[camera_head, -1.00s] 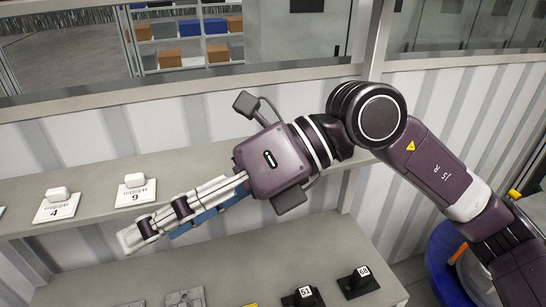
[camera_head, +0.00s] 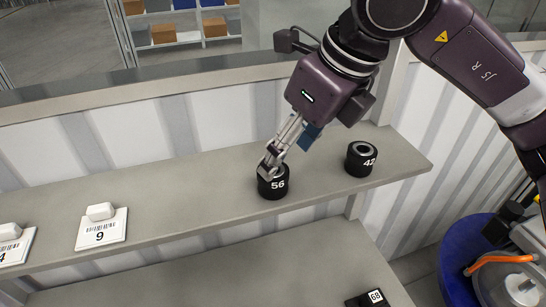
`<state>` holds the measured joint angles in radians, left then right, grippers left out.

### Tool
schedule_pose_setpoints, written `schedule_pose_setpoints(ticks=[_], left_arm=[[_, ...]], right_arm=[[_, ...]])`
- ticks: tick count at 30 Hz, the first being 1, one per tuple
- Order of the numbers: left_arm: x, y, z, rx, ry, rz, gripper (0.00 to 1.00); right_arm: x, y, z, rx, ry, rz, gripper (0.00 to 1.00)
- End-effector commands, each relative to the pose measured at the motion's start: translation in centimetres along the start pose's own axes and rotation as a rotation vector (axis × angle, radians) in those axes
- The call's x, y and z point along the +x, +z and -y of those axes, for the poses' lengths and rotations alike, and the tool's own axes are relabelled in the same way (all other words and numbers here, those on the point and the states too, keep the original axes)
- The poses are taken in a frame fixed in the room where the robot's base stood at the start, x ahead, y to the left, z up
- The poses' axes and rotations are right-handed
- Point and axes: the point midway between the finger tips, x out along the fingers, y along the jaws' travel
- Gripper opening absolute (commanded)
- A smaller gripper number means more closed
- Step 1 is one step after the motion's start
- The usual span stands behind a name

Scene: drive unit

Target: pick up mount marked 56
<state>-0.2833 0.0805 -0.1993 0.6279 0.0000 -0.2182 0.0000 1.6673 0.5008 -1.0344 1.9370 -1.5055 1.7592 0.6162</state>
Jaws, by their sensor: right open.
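The mount marked 56 (camera_head: 273,187) is a short black cylinder with a white number on its side. It stands upright on the grey upper shelf (camera_head: 190,189). My right gripper (camera_head: 269,172) comes down from the upper right, with its fingertips at the top of this mount. The gripper is open, and its fingers hide part of the mount's top. I cannot tell whether the fingers touch it. My left gripper is not in view.
A similar black mount marked 42 (camera_head: 361,160) stands to the right on the same shelf. White blocks on cards, one marked 9 (camera_head: 101,227), are at the left. A black part marked 68 (camera_head: 367,298) lies on the lower shelf (camera_head: 250,275). A blue drum (camera_head: 455,262) is at the right.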

Motion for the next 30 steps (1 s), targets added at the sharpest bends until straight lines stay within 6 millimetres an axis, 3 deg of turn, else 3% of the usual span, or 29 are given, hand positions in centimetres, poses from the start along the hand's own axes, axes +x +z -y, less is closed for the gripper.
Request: schedule_pose_setpoints(ticks=[5, 12, 15, 21, 26, 30], left_arm=[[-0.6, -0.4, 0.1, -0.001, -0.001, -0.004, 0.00], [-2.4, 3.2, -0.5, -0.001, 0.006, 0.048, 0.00], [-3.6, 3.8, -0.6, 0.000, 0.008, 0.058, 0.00], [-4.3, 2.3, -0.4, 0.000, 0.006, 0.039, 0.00], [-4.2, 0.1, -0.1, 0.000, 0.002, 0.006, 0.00], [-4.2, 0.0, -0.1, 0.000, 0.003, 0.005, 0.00]], right_arm=[[1.1, 0.0, 0.1, 0.002, -0.003, -0.006, 0.60], [3.5, 0.3, -0.1, 0.000, -0.001, -0.005, 0.60], [4.8, 0.6, -0.1, 0.000, 0.000, -0.006, 0.60], [7.3, 0.6, -0.1, 0.000, -0.001, -0.003, 0.60], [7.8, 0.5, -0.1, -0.001, -0.002, -0.001, 0.60], [7.8, 0.5, -0.1, -0.001, -0.002, -0.001, 0.57]])
